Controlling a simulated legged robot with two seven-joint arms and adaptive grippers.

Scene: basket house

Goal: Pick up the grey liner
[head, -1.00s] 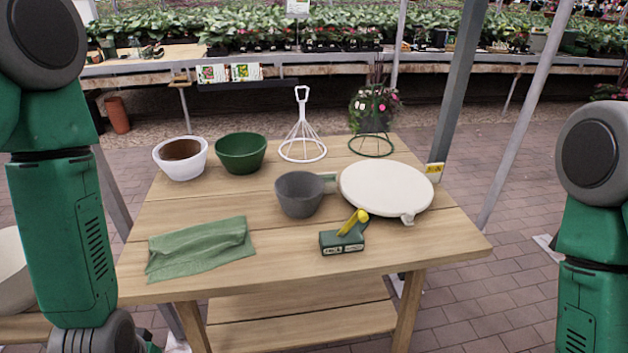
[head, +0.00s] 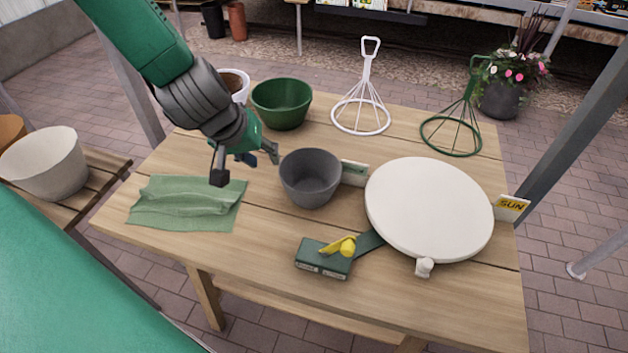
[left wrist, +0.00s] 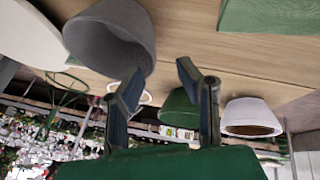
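The grey liner (head: 310,178) is a dark grey, empty bowl-shaped pot standing upright near the middle of the wooden table (head: 290,225). My left gripper (head: 247,163) is just to its left, above the table between the liner and the green cloth. In the left wrist view the liner (left wrist: 112,42) is at the upper left, and the two fingers of my left gripper (left wrist: 158,78) are spread apart with nothing between them. The fingers look apart from the liner. My right gripper is not in view.
A green pot (head: 281,103) and a white pot (head: 235,83) stand behind. A white turntable (head: 430,205) and label (head: 354,172) are right of the liner. A green cloth (head: 187,203) lies left; a green box with yellow part (head: 325,257) is in front. Wire frames (head: 361,100) stand at the back.

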